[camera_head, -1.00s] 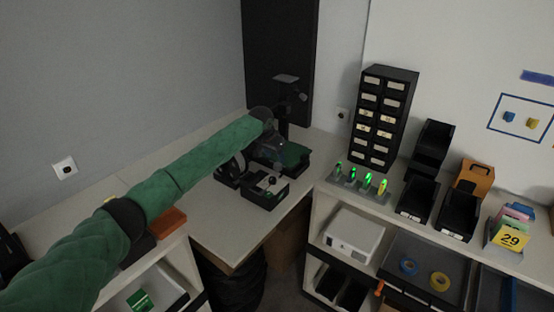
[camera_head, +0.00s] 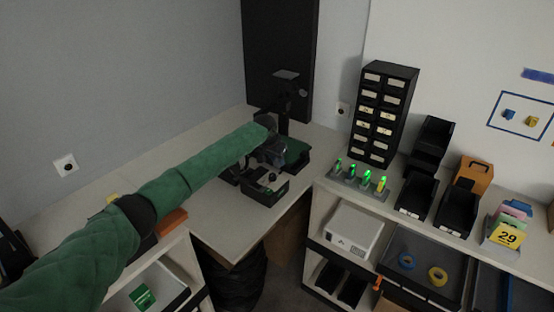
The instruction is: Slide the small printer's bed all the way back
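The small printer (camera_head: 264,191) stands on the corner desk, a dark machine with an upright column and a top arm. Its bed (camera_head: 295,152) looks like the dark green plate at the right behind the black front box. My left arm, in a green sleeve, reaches in from the left. My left gripper (camera_head: 268,152) is dark and lies against the printer at the left of the bed. Its fingers blend into the printer, so I cannot tell whether they are open or touching the bed. My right gripper is not in view.
A black drawer cabinet (camera_head: 384,115) and a row of green-lit holders (camera_head: 360,178) stand on the right shelf. Black bins (camera_head: 457,212) are beside them. A dark panel (camera_head: 279,55) rises behind the printer. The desk front (camera_head: 235,232) is clear.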

